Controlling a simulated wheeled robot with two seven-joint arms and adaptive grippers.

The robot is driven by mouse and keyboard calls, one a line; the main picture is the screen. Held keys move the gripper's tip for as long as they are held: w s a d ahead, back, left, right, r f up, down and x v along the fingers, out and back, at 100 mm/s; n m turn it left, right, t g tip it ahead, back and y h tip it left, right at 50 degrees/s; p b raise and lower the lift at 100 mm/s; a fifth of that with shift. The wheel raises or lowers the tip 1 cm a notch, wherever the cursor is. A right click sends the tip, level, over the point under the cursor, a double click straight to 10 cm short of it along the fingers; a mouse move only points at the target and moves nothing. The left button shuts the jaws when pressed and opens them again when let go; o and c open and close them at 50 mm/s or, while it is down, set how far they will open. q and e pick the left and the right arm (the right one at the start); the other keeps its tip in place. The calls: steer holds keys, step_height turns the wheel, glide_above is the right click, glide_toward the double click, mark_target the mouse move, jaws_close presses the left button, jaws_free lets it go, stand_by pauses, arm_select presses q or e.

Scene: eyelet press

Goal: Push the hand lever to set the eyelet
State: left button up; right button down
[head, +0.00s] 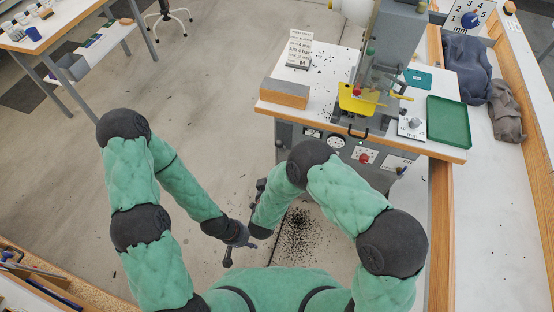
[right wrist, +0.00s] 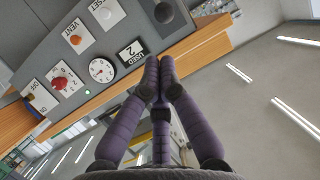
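The press (head: 393,40) stands on a white-topped bench at the upper right of the head view, with a yellow guard (head: 358,101) and a red knob (head: 357,91) at its front. Yellow bars stick out beside the guard. I cannot tell for sure which part is the hand lever. My left gripper (head: 240,248) is low in the middle, well away from the press, with its fingers apart and nothing between them. My right gripper (right wrist: 166,62) has its fingertips together and empty in the right wrist view, near the bench's front panel; my arm largely hides it in the head view.
Dark cloths (head: 467,68) lie on the right-hand counter. Dark specks (head: 299,232) are scattered on the floor.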

mark_target(280, 147)
steer(key=b+x, duration=0.3)
steer(key=x, duration=1)
steer(key=shift+w, duration=0.35)
